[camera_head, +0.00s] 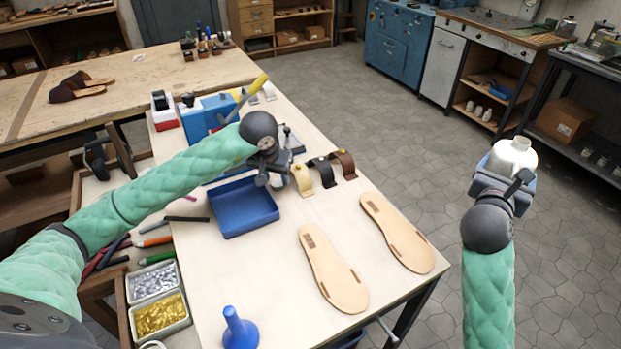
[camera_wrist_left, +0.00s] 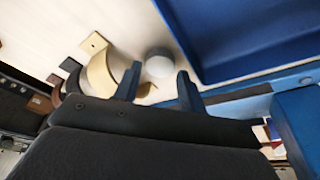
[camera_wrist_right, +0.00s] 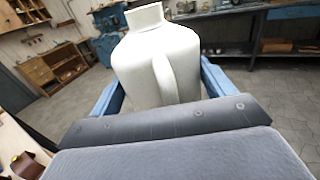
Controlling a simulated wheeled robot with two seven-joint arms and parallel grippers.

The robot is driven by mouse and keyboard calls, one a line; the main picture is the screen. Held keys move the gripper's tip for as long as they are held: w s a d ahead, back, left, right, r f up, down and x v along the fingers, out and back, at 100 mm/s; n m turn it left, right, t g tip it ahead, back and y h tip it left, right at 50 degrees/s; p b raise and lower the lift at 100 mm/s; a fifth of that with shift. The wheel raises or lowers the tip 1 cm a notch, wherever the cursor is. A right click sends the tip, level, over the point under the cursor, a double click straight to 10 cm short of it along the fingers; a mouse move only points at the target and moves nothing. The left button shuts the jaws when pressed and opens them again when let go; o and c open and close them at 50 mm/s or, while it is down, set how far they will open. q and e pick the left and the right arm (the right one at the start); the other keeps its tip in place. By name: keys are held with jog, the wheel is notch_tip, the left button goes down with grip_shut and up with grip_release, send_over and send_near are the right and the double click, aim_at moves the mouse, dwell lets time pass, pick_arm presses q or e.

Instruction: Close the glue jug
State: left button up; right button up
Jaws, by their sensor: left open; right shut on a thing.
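The white glue jug (camera_head: 513,157) is held up at the right, beyond the table's edge and above the floor. Its neck is open, with no cap on it. My right gripper (camera_head: 503,185) is shut on the jug body; in the right wrist view the jug (camera_wrist_right: 150,65) stands nearly upright between the fingers, its handle towards me. My left gripper (camera_head: 273,178) is low over the table, beside the blue tray. In the left wrist view its open fingers (camera_wrist_left: 158,85) point at a round whitish cap (camera_wrist_left: 159,63) on the tabletop. The arm hides this cap in the head view.
The blue tray (camera_head: 243,223) lies left of my left gripper, and leather straps (camera_head: 324,174) stand close on its right. Two sandal soles (camera_head: 333,272) lie nearer the front right edge. A blue funnel (camera_head: 240,328) stands at the front. Floor is clear around the jug.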

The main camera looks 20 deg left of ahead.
aim_at(276, 184)
pick_arm(q)
jog(key=shift+x, duration=0.95)
pick_arm(e)
jog(key=shift+r, duration=0.4)
pick_arm(q)
jog(key=c, duration=0.6)
jog(key=shift+r, duration=0.2)
pick_arm(e)
jog(key=shift+f, duration=0.1)
pick_arm(q)
jog(key=shift+r+b, duration=0.85)
jog(key=shift+r, duration=1.45)
pick_arm(e)
jog(key=shift+f, duration=0.95)
pick_arm(q)
jog(key=shift+r+b, duration=0.75)
jog(key=shift+r, duration=1.65)
pick_arm(e)
jog(key=shift+f, duration=0.75)
pick_arm(q)
jog(key=shift+r, duration=0.15)
